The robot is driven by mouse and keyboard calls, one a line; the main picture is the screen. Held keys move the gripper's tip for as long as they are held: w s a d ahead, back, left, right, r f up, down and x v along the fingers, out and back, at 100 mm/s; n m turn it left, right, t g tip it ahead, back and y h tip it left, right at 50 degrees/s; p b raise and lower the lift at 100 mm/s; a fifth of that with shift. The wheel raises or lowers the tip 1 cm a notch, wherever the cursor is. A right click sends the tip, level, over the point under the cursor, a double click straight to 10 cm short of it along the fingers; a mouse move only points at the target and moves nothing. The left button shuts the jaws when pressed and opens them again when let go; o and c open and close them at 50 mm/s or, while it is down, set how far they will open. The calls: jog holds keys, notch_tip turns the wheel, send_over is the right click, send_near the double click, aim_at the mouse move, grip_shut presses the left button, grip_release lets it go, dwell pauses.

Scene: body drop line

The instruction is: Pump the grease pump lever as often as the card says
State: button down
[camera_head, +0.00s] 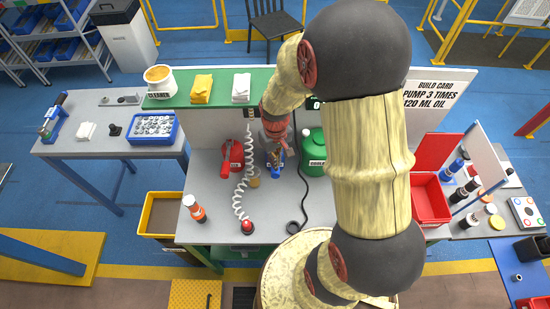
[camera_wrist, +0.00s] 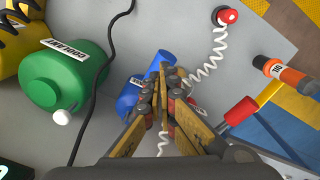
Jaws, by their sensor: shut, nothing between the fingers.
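The build card (camera_head: 435,88) at the back right reads "PUMP 3 TIMES" and "120 ML OIL". A blue device with a small label (camera_head: 277,160) stands on the grey bench; I cannot read the label, but it may be the grease pump. In the wrist view this blue device (camera_wrist: 130,96) has a rounded blue bar (camera_wrist: 156,66) rising beside my fingertips. My gripper (camera_wrist: 165,76) is shut and empty, close to that bar; I cannot tell whether they touch. In the head view my gripper (camera_head: 276,140) is partly hidden by my wrist.
A green coolant container (camera_head: 313,160) stands right of the blue device, a red tool (camera_head: 232,158) left. A coiled white cord runs to a red button (camera_head: 247,226). A red bin (camera_head: 430,199) is at right.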

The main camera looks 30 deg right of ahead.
jog(key=shift+f+b, duration=2.05)
jog(key=shift+f, duration=1)
jog(key=shift+r, duration=0.1)
jog(key=shift+r+p, duration=2.25)
jog(key=shift+r, duration=0.85)
notch_tip(320, 180, up, 6)
jog(key=p, duration=0.4)
